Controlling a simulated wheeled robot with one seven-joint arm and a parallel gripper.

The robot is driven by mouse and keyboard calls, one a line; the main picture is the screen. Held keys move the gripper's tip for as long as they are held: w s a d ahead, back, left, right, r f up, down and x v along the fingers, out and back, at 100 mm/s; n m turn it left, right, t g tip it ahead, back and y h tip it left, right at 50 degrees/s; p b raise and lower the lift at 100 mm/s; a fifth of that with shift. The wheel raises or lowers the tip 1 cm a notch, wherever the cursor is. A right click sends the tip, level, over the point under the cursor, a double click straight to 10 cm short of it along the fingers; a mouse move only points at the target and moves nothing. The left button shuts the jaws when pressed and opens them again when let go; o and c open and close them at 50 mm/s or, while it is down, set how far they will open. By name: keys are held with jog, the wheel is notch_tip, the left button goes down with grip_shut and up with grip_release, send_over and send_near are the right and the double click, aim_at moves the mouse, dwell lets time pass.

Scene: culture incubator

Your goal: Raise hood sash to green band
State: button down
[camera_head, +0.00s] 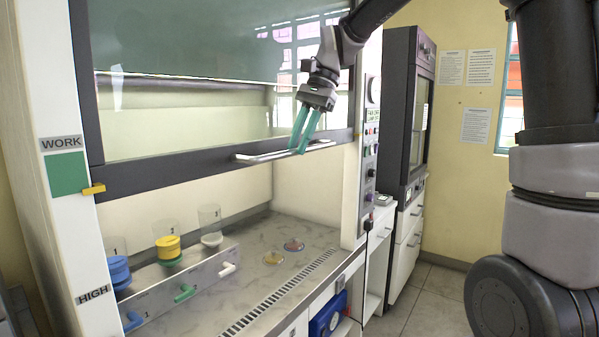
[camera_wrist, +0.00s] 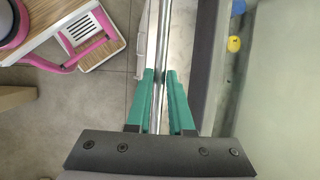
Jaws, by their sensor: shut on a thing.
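The hood sash is a glass pane in a dark frame (camera_head: 190,172), partly raised above the work surface. Its silver handle bar (camera_head: 262,156) runs along the bottom rail and also shows in the wrist view (camera_wrist: 163,45). My gripper (camera_head: 301,150) is shut on the handle bar, with teal fingers on both sides of it in the wrist view (camera_wrist: 161,80). The green band (camera_head: 68,173) is on the left post, under the WORK label. A yellow pointer (camera_head: 93,189) at the sash's left end is level with the band's lower edge.
Inside the hood stand a rack (camera_head: 160,295) with blue and yellow containers and two small dishes (camera_head: 293,245). Control knobs (camera_head: 370,170) line the right post. A grey cabinet (camera_head: 405,110) stands right of the hood.

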jog(key=shift+r, duration=1.25)
jog(key=c, duration=0.8)
grip_release()
jog(key=shift+r, duration=0.1)
jog(key=v, duration=1)
jog(key=shift+d+r, duration=0.2)
jog(key=shift+r, duration=0.05)
jog(key=shift+d, duration=0.1)
